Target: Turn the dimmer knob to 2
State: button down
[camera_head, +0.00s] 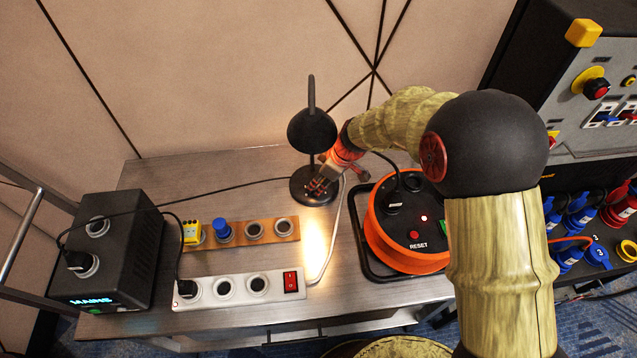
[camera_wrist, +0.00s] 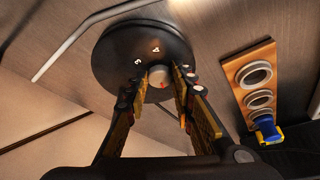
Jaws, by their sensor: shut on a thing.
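The black desk lamp (camera_head: 311,130) stands on the table by the wall, and its round base (camera_head: 322,200) lies under my gripper (camera_head: 318,184). In the wrist view the lamp base (camera_wrist: 112,58) is a dark disc with a pale, round dimmer knob (camera_wrist: 159,77) on it. My gripper (camera_wrist: 161,82) has one finger on each side of the knob and is shut on it. Two white marks show on the base beside the knob, small and rotated, hard to read. The fingers cover the other marks and part of the knob. In the head view the knob is hidden.
An orange cable reel (camera_head: 377,240) stands to the right of the lamp. A white power strip (camera_head: 210,302), a wooden socket board (camera_head: 268,239) and a black mains box (camera_head: 135,225) are to the left. A pale cable (camera_head: 331,232) runs close to the lamp base.

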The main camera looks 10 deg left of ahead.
jog(key=c, duration=1.6)
grip_release()
jog(key=shift+o, duration=0.5)
jog(key=v, duration=1.2)
